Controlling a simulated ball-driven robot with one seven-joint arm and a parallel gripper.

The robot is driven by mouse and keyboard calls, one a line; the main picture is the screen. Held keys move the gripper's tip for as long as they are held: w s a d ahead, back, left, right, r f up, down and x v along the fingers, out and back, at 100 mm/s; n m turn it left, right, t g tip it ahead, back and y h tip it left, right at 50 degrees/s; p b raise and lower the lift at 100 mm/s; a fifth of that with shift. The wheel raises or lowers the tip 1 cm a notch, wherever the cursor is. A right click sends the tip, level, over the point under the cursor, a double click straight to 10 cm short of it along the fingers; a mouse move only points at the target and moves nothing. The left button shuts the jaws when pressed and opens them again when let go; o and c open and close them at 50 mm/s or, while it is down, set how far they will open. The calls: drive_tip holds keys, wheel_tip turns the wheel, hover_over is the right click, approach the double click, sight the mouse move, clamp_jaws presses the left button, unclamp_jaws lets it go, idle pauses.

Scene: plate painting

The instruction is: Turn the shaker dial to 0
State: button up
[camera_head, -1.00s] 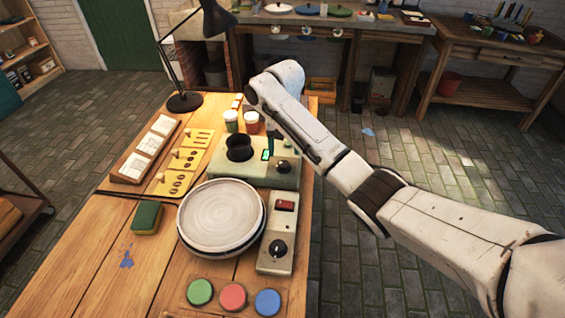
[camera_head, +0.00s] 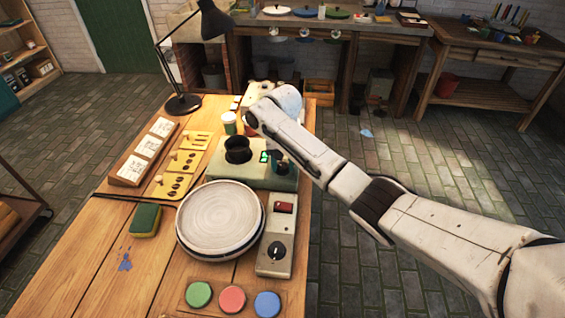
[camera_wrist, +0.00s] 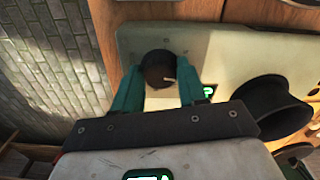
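The shaker (camera_head: 228,172) is a grey-green box on the wooden table, with a black round cup (camera_head: 238,149) and a small lit green display (camera_head: 264,156). The display also shows in the wrist view (camera_wrist: 208,92), partly covered by a finger; I cannot read its number. The dial (camera_wrist: 158,68) is a dark round knob with a pale pointer mark toward the lower right of the wrist view. My gripper (camera_wrist: 159,74) is over the dial, one teal finger on each side of it. The fingers look close to the knob; contact is not clear.
A pale plate on a wheel (camera_head: 219,217) stands in front of the shaker. Beside it is a control box (camera_head: 275,240) with a black knob and red switch. A lamp (camera_head: 184,104), paint cup (camera_head: 229,122) and sponge (camera_head: 146,221) stand around. The floor right of the table is free.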

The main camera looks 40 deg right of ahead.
drive_tip(key=c, duration=0.6)
drive_tip(key=shift+r+n, duration=0.1)
drive_tip(key=shift+n, duration=0.2)
drive_tip(key=shift+n+p, duration=0.85)
drive_tip(key=shift+n, duration=0.05)
drive_tip(key=n+p, duration=0.1)
drive_tip(key=n, duration=0.2)
drive_tip(key=shift+n+p, duration=0.3)
drive_tip(key=shift+p, duration=0.05)
drive_tip(key=n+p, duration=0.1)
drive_tip(key=n, duration=0.5)
drive_tip(key=shift+p, duration=0.4)
drive_tip(key=n, duration=0.5)
drive_tip(key=shift+n+p, duration=0.4)
drive_tip(key=shift+w, duration=0.1)
